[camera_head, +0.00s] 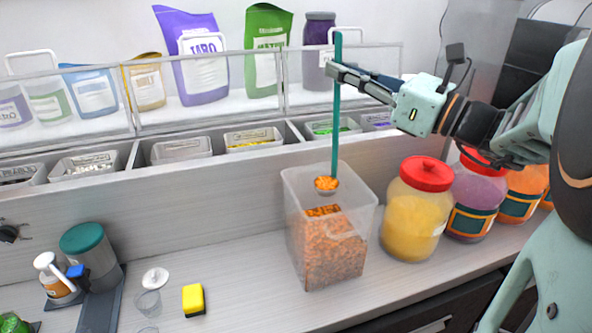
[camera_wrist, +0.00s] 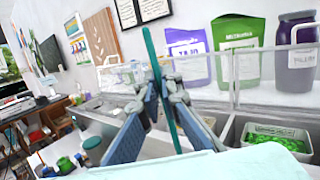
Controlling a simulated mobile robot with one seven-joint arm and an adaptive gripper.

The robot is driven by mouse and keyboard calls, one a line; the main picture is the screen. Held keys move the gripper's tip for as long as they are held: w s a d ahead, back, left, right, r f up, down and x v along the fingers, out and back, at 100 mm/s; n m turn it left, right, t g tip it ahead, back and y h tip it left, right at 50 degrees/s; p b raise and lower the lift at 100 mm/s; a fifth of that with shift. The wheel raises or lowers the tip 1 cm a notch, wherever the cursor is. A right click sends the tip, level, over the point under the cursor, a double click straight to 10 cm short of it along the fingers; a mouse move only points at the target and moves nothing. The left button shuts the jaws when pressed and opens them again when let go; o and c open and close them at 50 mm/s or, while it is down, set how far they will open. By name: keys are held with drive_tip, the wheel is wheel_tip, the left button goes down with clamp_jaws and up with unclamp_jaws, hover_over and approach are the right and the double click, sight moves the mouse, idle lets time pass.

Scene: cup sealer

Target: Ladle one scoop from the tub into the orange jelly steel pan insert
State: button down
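My gripper (camera_head: 340,73) is shut on the teal handle of a ladle (camera_head: 336,120), which hangs upright. In the wrist view the handle (camera_wrist: 152,50) runs between the two fingers (camera_wrist: 164,82). The ladle's bowl (camera_head: 326,184) holds orange pieces and hangs over the clear tub (camera_head: 294,215), around rim height and above its contents. The tub stands on the counter, part filled with orange pieces. Steel pan inserts sit in the rail behind, one with yellow contents (camera_head: 252,138) and one with green (camera_head: 333,128). I cannot tell which is the orange jelly insert.
A clear guard (camera_head: 205,82) stands behind the inserts, with pouches and jars beyond it. A red-lidded yellow jar (camera_head: 415,212) and more jars stand right of the tub. A sponge (camera_head: 193,300) and a teal-lidded container (camera_head: 88,256) are at left.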

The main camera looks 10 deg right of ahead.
wheel_tip(320, 180, up, 5)
drive_tip(key=p, duration=0.3)
drive_tip(key=shift+p, duration=0.3)
drive_tip(key=shift+w, duration=0.15)
idle(0.7)
